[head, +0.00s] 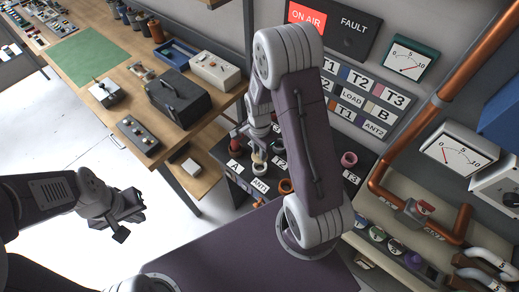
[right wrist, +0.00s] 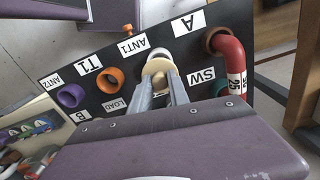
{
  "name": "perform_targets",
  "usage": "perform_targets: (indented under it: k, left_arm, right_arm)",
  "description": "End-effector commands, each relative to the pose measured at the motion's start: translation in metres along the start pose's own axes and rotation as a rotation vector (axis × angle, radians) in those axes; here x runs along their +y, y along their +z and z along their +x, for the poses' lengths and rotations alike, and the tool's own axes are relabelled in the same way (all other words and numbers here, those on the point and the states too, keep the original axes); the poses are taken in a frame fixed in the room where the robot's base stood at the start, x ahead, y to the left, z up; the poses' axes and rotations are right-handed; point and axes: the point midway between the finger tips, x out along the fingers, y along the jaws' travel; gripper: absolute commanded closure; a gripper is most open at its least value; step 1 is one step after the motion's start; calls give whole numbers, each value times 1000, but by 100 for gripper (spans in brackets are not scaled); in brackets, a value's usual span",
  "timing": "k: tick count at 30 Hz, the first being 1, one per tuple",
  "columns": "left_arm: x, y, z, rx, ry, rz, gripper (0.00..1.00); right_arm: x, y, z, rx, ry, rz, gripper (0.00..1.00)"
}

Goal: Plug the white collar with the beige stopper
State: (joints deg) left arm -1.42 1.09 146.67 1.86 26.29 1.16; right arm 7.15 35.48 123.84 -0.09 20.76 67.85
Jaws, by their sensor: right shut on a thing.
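The white collar (right wrist: 159,53) is a ring on the black sloped panel, between the ANT1 and A labels. It also shows in the head view (head: 258,169), partly hidden by my right gripper. The beige stopper (right wrist: 156,68) is between the fingertips of my right gripper (right wrist: 158,84), which is shut on it. In the right wrist view the stopper overlaps the near side of the collar; I cannot tell whether it is inside it. My right gripper is over the panel in the head view (head: 258,146). My left gripper (head: 126,215) is away from the panel at left; its finger gap is unclear.
A red pipe (right wrist: 232,62) rises from the panel beside the collar. Orange (right wrist: 110,80) and purple (right wrist: 70,96) collars are on the other side. A wooden bench (head: 138,76) holds a black case (head: 178,97). Bare floor lies around my left gripper.

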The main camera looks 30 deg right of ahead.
Motion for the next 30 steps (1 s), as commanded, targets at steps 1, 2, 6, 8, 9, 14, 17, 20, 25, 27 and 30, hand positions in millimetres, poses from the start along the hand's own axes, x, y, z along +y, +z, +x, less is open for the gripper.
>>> perform_targets:
  k: [1, 2, 6, 8, 9, 14, 17, 20, 25, 27, 30]
  left_arm:
    - [0, 1, 9, 0, 0, 0, 100]
    - [0, 1, 12, 0, 0, 0, 100]
    - [0, 3, 25, 0, 0, 0, 100]
    - [-1, 3, 29, 0, 0, 0, 100]
    - [-1, 3, 31, 0, 0, 0, 100]
    - [-1, 3, 32, 0, 0, 0, 100]
    - [-1, 3, 31, 0, 0, 0, 100]
    - [-1, 3, 31, 0, 0, 0, 100]
    - [-1, 3, 31, 0, 0, 0, 100]
    - [-1, 3, 31, 0, 0, 0, 100]
    - [-1, 3, 29, 0, 0, 0, 100]
  right_arm:
    - [0, 0, 11, 0, 1, 0, 100]
    - [0, 0, 15, -1, 1, 0, 100]
    - [0, 0, 31, 0, 0, 0, 100]
    - [0, 0, 37, 0, -1, 0, 100]
    - [0, 0, 39, 0, -1, 0, 100]
    - [0, 0, 42, 0, 0, 0, 100]
    - [0, 0, 41, 0, 0, 0, 100]
    - [0, 0, 41, 0, 0, 0, 100]
    - [0, 0, 41, 0, 0, 0, 100]
    - [0, 0, 41, 0, 0, 0, 100]
    - [0, 0, 40, 0, 0, 0, 100]
